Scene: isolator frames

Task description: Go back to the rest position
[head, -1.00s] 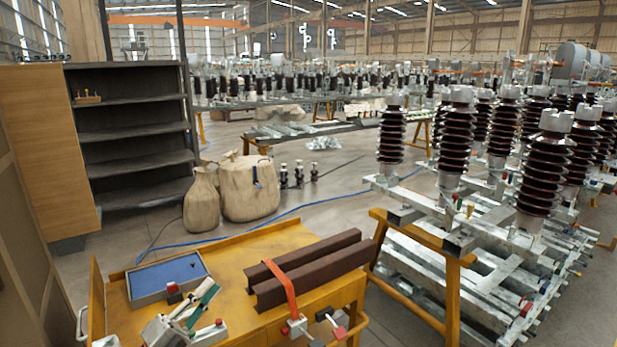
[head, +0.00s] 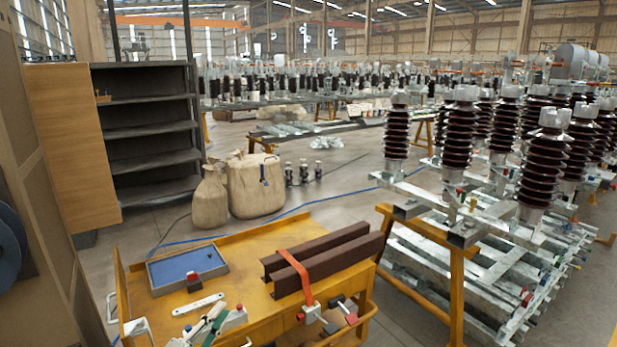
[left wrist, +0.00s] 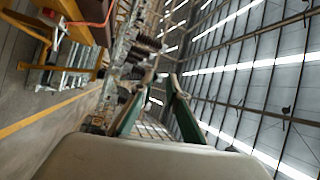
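My left gripper (head: 212,322) shows at the bottom edge of the head view, over the near part of the yellow cart (head: 232,262). In the left wrist view, its two fingers with green pads (left wrist: 159,78) stand apart with nothing held between them. That view is tilted, with roof and windows on the right.
On the cart are a blue-lined tray (head: 187,268), a flat white piece (head: 198,304) and dark brown beams (head: 325,258) under an orange strap (head: 300,275). Insulator frames (head: 445,212) stand right. A dark shelf (head: 150,135) and sacks (head: 255,185) stand behind.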

